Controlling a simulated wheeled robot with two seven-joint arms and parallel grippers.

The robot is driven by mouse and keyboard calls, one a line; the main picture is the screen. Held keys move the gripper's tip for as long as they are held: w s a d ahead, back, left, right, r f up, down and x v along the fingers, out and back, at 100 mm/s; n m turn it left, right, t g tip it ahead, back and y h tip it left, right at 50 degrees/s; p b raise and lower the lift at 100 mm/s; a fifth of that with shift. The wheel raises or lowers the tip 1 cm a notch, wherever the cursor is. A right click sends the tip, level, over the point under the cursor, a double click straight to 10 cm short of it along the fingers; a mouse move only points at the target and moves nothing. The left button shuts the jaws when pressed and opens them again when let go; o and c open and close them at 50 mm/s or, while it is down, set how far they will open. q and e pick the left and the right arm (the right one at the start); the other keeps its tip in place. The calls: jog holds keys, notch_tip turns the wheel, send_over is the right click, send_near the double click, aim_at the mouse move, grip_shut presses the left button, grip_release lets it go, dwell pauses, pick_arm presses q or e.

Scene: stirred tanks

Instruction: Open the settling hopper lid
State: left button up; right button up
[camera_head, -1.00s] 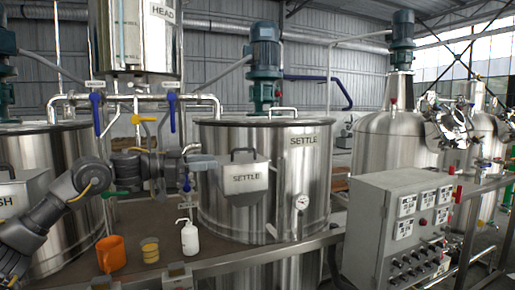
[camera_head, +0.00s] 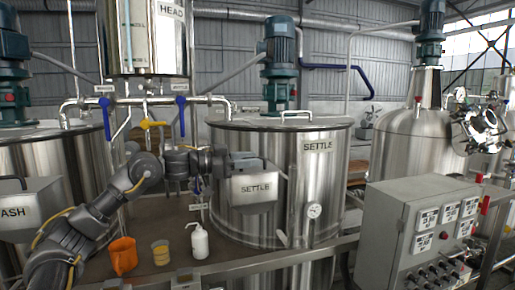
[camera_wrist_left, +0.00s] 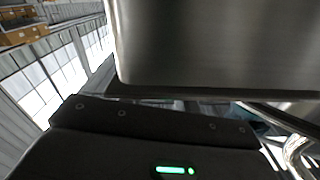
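The settling hopper (camera_head: 257,190) is a steel box labelled SETTLE on the front of the SETTLE tank (camera_head: 322,180). Its lid looks shut. The dark lid handle (camera_head: 275,168) shows only in part, behind my left gripper (camera_head: 240,163). That gripper comes in from the left at the hopper's upper edge, in front of or at the handle; I cannot tell whether it touches. Its fingers are too small and dark to read. In the left wrist view, a large brushed steel face (camera_wrist_left: 215,45) fills the top, close to the dark gripper body. My right gripper is not in view.
An orange jug (camera_head: 123,256), a yellowish container (camera_head: 161,252) and a white pump bottle (camera_head: 199,241) stand on the bench below my left arm. Pipes with blue-handled valves (camera_head: 181,101) run above. A control panel (camera_head: 428,235) stands at the right.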

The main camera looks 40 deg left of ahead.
pick_arm(q)
jog(key=shift+p+x, duration=0.4)
jog(key=shift+x, duration=0.9)
jog(key=shift+c, duration=0.3)
jog(key=shift+s+r, duration=0.1)
grip_shut()
